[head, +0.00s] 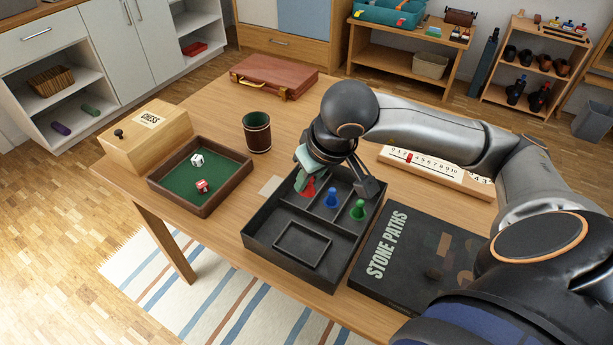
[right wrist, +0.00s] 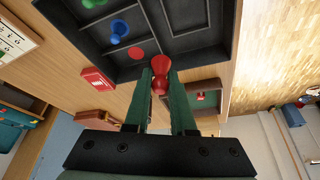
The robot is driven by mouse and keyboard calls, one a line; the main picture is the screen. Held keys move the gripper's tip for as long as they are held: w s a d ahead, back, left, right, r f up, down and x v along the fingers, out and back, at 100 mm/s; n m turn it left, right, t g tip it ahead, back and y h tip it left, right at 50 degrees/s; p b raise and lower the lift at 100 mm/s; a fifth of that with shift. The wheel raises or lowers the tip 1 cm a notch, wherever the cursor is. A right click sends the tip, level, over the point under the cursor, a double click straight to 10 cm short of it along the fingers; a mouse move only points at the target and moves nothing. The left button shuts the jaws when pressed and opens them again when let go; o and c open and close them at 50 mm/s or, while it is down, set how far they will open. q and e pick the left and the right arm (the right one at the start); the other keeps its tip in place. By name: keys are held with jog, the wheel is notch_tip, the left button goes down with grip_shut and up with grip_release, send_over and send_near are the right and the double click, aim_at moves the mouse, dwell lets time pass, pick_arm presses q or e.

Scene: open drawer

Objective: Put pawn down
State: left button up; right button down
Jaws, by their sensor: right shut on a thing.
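My right gripper (head: 306,176) is shut on a red pawn (right wrist: 160,75), held between its green fingers over the black compartment tray. The pawn also shows below the fingers in the head view (head: 307,188). The tray (head: 262,246) lies on the table. A flat red round spot (right wrist: 136,53) shows on its floor beside the held pawn in the right wrist view. I cannot tell the gap between pawn and floor. A blue pawn (head: 332,197) and a green pawn (head: 358,209) stand in neighbouring compartments. My left gripper is not in view.
A green-lined dice tray (head: 177,190), a dark cup (head: 257,132) and a chess box (head: 142,142) stand to the left. A black Stone Paths box (head: 400,262) lies right of the tray. A number board (head: 437,172) and a brown case (head: 273,76) lie farther back.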

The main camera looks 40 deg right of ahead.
jog(key=w+d+f, duration=0.3)
jog(key=w+f, duration=0.2)
jog(key=w+d+f, duration=0.2)
jog(key=w, duration=0.1)
jog(key=shift+w+d+f+b, duration=0.1)
jog(key=shift+d+f+b, duration=0.2)
jog(key=shift+d+f, duration=0.05)
jog(key=shift+w+d+f, duration=0.1)
jog(key=shift+f, duration=0.05)
jog(key=shift+w+d+f, duration=0.1)
jog(key=shift+w+f, duration=0.05)
jog(key=shift+f, duration=1.7)
jog(key=c, duration=1.2)
grip_release()
jog(key=shift+f+b, duration=0.1)
jog(key=shift+b, duration=0.25)
jog(key=shift+o, duration=0.9)
